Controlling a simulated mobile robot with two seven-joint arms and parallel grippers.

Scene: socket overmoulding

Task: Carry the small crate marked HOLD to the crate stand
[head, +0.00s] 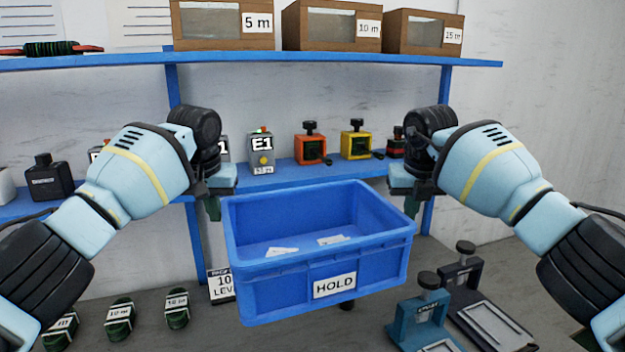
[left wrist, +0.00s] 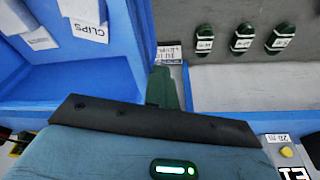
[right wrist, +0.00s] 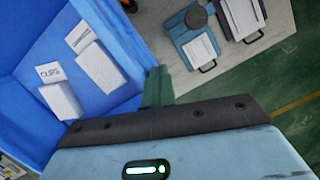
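The small blue crate marked HOLD (head: 262,295) hangs level above the grey bench, its label facing me. White cards lie inside; one reads CLIPS in the left wrist view (left wrist: 88,10) and right wrist view (right wrist: 52,85). My left gripper (head: 214,207) is at the crate's left side wall and my right gripper (head: 411,205) is at its right side wall. Both appear shut on the walls near the rim, with green fingers showing in the left wrist view (left wrist: 163,88) and right wrist view (right wrist: 156,88). The exact finger contact is partly hidden. I cannot identify the crate stand.
A blue shelf (head: 300,175) behind the crate bears small devices, including one marked E1 (head: 262,153). Wooden boxes stand on the upper shelf (head: 330,57). Green parts (head: 120,318) lie on the bench at left; teal (head: 420,312) and dark fixtures (head: 466,278) stand at right.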

